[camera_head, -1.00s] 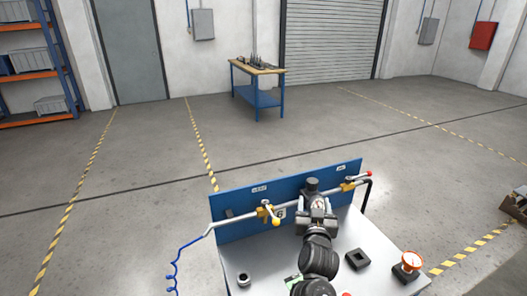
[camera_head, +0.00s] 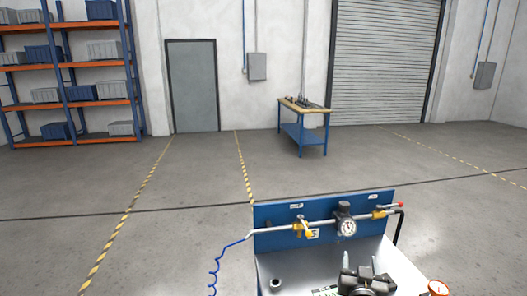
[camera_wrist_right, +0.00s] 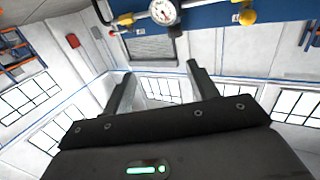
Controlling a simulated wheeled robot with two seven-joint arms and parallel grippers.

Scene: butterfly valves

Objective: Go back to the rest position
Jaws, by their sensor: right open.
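My right gripper (camera_head: 362,270) is at the bottom of the head view, low over the near part of the grey bench top (camera_head: 290,262). Its jaws are open, and the right wrist view shows nothing between the fingers (camera_wrist_right: 160,82). A round gauge (camera_head: 347,227) with a black top sits on the pipe (camera_head: 272,230) in front of the blue back panel (camera_head: 275,213). The gripper is apart from the gauge. The gauge also shows at the top of the right wrist view (camera_wrist_right: 163,12). My left gripper is not in view.
Yellow valves sit on the pipe left (camera_head: 303,228) and right (camera_head: 379,213) of the gauge. A blue hose (camera_head: 214,272) hangs at the left. A dark ring (camera_head: 275,285) and an orange-rimmed gauge (camera_head: 438,288) are on the bench.

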